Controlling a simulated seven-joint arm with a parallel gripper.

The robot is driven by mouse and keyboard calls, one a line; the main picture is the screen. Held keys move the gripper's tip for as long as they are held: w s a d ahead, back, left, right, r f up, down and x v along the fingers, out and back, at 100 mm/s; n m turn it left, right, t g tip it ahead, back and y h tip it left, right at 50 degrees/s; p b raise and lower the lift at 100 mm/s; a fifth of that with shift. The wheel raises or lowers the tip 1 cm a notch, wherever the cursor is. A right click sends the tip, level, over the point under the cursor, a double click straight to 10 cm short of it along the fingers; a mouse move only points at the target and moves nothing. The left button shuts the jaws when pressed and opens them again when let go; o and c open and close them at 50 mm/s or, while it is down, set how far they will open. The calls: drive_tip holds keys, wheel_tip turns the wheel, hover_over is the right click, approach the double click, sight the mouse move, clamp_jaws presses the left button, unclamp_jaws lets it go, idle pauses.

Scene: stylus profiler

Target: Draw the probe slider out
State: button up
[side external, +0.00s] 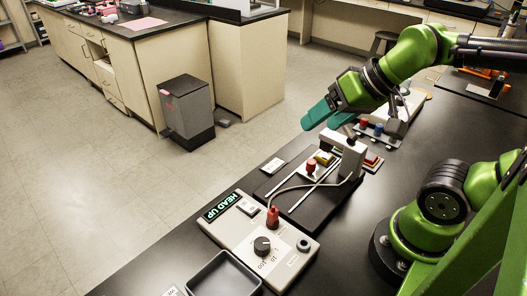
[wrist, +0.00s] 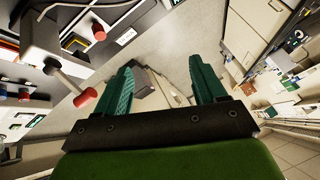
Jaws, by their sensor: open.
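The profiler has a dark base plate (side external: 304,212) with two pale rails and a white upright head (side external: 345,153). A small white carriage with a red knob (side external: 311,167) sits between the rails in front of the head; it looks like the probe slider, though no label is legible. My gripper (side external: 323,117) has teal fingers and is above and behind the profiler, apart from it. In the wrist view my gripper (wrist: 163,84) is open, with nothing held between the fingers. Red-ended parts (wrist: 98,33) show at upper left there; I cannot tell which is the slider knob.
A control box (side external: 235,228) reading "HEAD UP", with a black dial (side external: 262,245) and a red plug (side external: 272,217), stands nearer the camera; a cable runs to the head. A black tray (side external: 193,284) lies nearby. Another device with blue and red knobs (side external: 378,130) stands behind.

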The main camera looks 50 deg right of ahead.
drive_tip(key=shift+f, duration=0.2)
drive_tip(key=c, duration=0.3)
drive_tip(key=m+g+h, duration=0.2)
drive_tip(key=m+g, duration=0.5)
drive_tip(key=m, duration=0.4)
hover_over(311, 162)
wheel_tip(311, 162, down, 3)
drive_tip(key=shift+c, duration=0.2)
wheel_tip(311, 162, down, 16)
drive_tip(key=shift+f, duration=0.1)
clamp_jaws()
